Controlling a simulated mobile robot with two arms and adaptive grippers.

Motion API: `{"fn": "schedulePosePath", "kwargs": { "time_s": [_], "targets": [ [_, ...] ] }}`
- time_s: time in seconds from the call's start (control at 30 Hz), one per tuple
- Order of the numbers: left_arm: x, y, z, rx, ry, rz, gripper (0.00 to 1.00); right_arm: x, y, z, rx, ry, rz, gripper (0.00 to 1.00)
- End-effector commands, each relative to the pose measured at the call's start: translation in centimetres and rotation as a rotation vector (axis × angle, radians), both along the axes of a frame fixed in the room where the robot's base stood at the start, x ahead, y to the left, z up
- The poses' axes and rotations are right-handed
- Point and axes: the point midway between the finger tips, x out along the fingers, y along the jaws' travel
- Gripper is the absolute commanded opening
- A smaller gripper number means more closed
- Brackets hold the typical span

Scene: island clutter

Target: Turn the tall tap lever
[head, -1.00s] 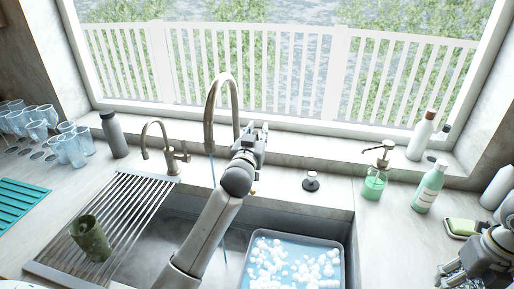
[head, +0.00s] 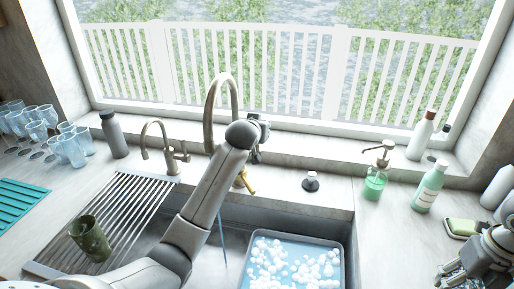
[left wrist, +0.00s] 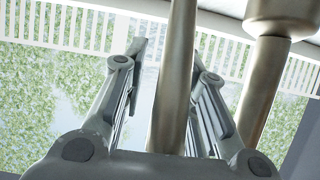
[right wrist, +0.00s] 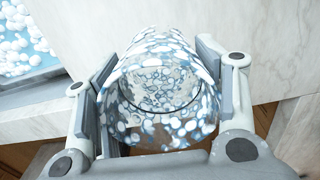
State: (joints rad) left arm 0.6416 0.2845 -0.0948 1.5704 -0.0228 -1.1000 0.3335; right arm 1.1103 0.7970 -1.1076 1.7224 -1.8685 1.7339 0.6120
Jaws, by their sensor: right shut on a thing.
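The tall tap (head: 212,115) is a bronze gooseneck behind the sink. A small gold-coloured piece (head: 246,181) shows low beside it; whether this is its lever is unclear. A thin blue stream (head: 221,228) shows below the spout. My left gripper (head: 258,136) is beside the tall tap, partly hidden by its wrist. In the left wrist view its fingers are apart, with a metal rod (left wrist: 172,85) between them and a thicker post (left wrist: 262,85) to the right. My right gripper (head: 455,268), at lower right, is shut on a blue-and-white speckled cup (right wrist: 165,85).
A small tap (head: 147,140) stands left. A drying rack (head: 125,215) holds a green cup (head: 90,237). A basin with white foam (head: 345,262) sits in the sink. A soap dispenser (head: 375,185), bottles (head: 428,187) and a green sponge (head: 463,227) stand right; glasses (head: 72,148) stand left.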

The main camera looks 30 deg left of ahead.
Motion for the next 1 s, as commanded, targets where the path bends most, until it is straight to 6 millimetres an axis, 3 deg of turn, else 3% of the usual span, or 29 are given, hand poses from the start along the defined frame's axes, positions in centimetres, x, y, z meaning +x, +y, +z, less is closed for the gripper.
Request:
{"fn": "schedulePosePath", "kwargs": {
  "time_s": [0.7, 0.93, 1.0],
  "targets": [
    [0.94, 0.15, -0.44, -0.031, 0.117, -0.001, 0.27, 0.02, 0.01, 0.05, 0.0, -0.001, 0.0, 0.31],
    [0.94, 0.17, -0.41, -0.031, 0.116, -0.001, 0.0, 0.03, 0.02, 0.05, 0.0, -0.001, 0.0, 0.31],
    [0.93, 0.18, -0.41, -0.03, 0.115, -0.001, 0.0, 0.03, 0.02, 0.05, 0.0, -0.001, 0.0, 0.31]
  ]
}}
